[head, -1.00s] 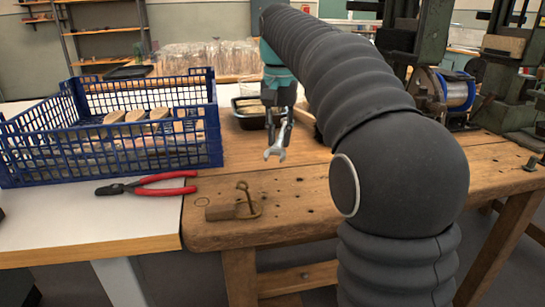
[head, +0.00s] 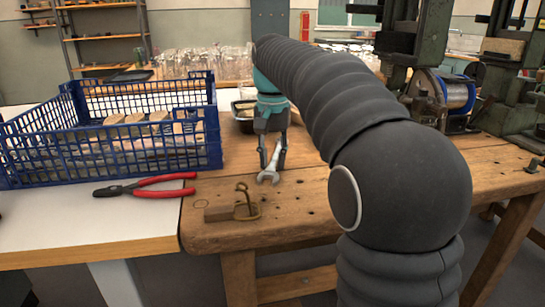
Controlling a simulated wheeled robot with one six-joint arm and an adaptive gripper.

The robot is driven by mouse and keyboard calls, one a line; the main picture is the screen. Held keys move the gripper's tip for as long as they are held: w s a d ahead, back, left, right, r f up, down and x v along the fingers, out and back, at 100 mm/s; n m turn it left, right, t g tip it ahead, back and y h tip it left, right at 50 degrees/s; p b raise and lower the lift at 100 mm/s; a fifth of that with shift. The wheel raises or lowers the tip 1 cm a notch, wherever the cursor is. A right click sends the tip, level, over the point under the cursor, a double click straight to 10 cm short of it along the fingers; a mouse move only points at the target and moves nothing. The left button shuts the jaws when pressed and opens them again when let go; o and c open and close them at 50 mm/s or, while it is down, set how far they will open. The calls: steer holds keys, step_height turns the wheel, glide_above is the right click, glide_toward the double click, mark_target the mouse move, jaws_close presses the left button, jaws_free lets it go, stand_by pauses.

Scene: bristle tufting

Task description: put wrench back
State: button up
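The wrench (head: 268,175) is a grey metal open-ended wrench, hanging jaw-down from my gripper (head: 271,155). My gripper's dark fingers are closed about its upper part, pointing down over the wooden workbench (head: 300,205). The wrench's open jaw is close to the bench top behind the small wooden block with a brass hook; I cannot tell whether it touches the wood. The wrench's upper end is hidden between the fingers.
A blue crate (head: 110,150) with wooden brush blocks stands left. Red-handled pliers (head: 160,187) lie before it. The hooked block (head: 232,210) is near the bench's front edge. A dark tray (head: 243,112) is behind my gripper. Machines with a wire spool (head: 457,95) stand right.

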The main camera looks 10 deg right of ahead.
steer(key=shift+o, duration=0.5)
steer(key=shift+r+p, duration=1.05)
steer(key=shift+r, duration=2.8)
